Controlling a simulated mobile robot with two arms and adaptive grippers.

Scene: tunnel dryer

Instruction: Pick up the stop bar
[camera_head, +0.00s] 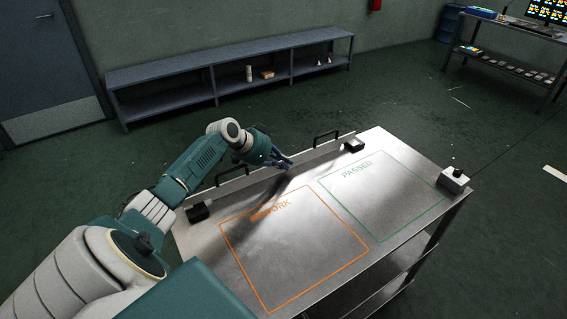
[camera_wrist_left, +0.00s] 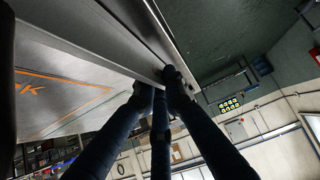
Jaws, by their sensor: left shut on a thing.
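The stop bar (camera_head: 322,150) is a long, thin grey metal bar with two black handles. It runs along the far edge of the steel table (camera_head: 290,270), between two small black blocks. My left gripper (camera_head: 287,164) is shut on the bar near its middle, between the handles. In the left wrist view, the dark fingers (camera_wrist_left: 158,88) close on the edge of the bar (camera_wrist_left: 137,32). I cannot tell whether the bar rests on the table or is slightly raised. My right gripper is not in view.
The black blocks stand at the left (camera_head: 197,212) and right (camera_head: 354,146) of the bar. The orange REWORK outline (camera_head: 245,268) and green PASSED outline (camera_head: 398,157) enclose empty areas. A small grey box (camera_head: 454,181) sits at the right corner. A low shelf (camera_head: 235,75) stands behind.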

